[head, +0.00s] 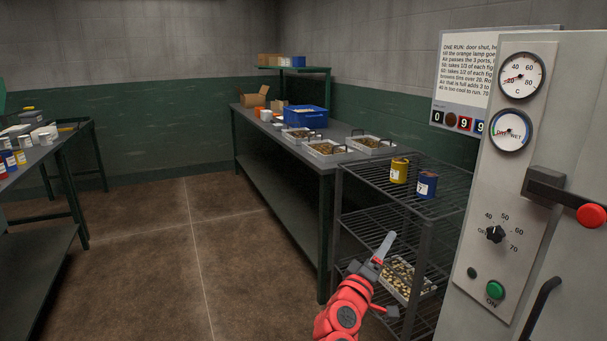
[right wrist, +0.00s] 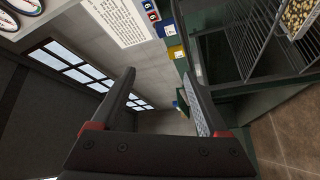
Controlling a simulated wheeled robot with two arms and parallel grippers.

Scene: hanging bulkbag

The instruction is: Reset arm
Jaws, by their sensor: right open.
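My right arm, red with dark joints, comes up from the bottom of the head view. Its right gripper (head: 392,274) is in front of the wire rack, with a pale flat finger pointing up. In the right wrist view the right gripper (right wrist: 158,82) shows two dark fingers spread apart with nothing between them. My left arm and left gripper are out of view.
The wire rack (head: 408,205) carries a yellow can (head: 399,170), a blue can (head: 427,185) and a lower tray of pale pieces (head: 405,275). The control cabinet (head: 505,170) stands close on the right. A long bench (head: 275,180) holds trays. Open floor (head: 150,270) lies left.

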